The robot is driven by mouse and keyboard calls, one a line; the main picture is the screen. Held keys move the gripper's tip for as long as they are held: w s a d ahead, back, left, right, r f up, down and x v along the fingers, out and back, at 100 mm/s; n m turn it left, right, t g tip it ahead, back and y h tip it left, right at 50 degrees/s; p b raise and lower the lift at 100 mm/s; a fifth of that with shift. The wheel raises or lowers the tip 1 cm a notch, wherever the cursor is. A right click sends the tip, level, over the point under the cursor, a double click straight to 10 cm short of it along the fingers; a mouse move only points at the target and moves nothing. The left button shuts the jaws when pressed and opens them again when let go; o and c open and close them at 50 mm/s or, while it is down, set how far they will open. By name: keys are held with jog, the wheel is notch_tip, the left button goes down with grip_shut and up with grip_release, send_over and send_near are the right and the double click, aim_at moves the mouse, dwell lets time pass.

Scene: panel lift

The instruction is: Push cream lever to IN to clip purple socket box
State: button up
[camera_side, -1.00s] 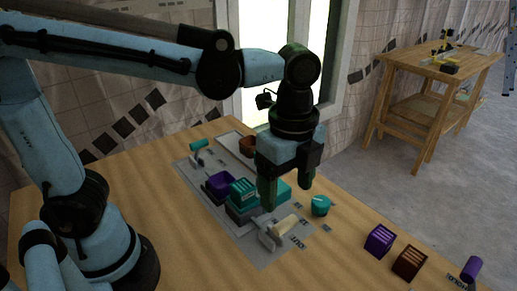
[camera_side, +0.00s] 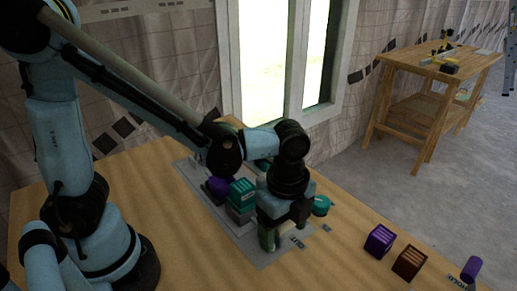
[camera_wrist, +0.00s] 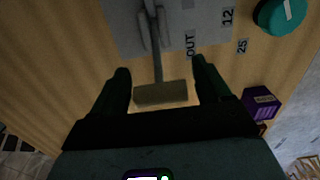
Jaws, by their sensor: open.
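The cream lever handle (camera_wrist: 160,93) shows in the wrist view, on a grey arm running up to a bracket on the grey panel (camera_wrist: 120,25). The OUT label (camera_wrist: 190,44) is just right of the lever; the IN label is not in view. My gripper (camera_wrist: 161,66) is open, a finger on each side of the lever with gaps visible. In the side view, my gripper (camera_side: 269,238) is low over the panel's near end and hides most of the lever. A purple box (camera_side: 218,187), probably the socket box, sits on the panel, partly hidden by my arm.
A teal striped box (camera_side: 242,193) stands on the panel beside the purple box. A teal knob (camera_side: 321,205) is right of my gripper. A striped purple box (camera_side: 380,240), a brown box (camera_side: 408,263) and a purple cylinder (camera_side: 471,269) are farther right. The table front is clear.

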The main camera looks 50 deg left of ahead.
jog(key=c, duration=1.4)
jog(key=shift+a, duration=0.15)
jog(key=a+h, duration=0.1)
jog(key=h, duration=0.1)
jog(key=a+h, duration=0.1)
jog(key=h, duration=0.1)
jog(key=shift+a+r+h, duration=0.25)
jog(key=shift+r+h, duration=0.05)
jog(key=shift+r, duration=0.05)
jog(key=a+h, duration=0.1)
jog(key=h, duration=0.2)
jog(key=shift+a, duration=0.4)
jog(key=shift+a+f+h, duration=0.15)
jog(key=shift+a+h, duration=0.4)
jog(key=shift+h, duration=0.55)
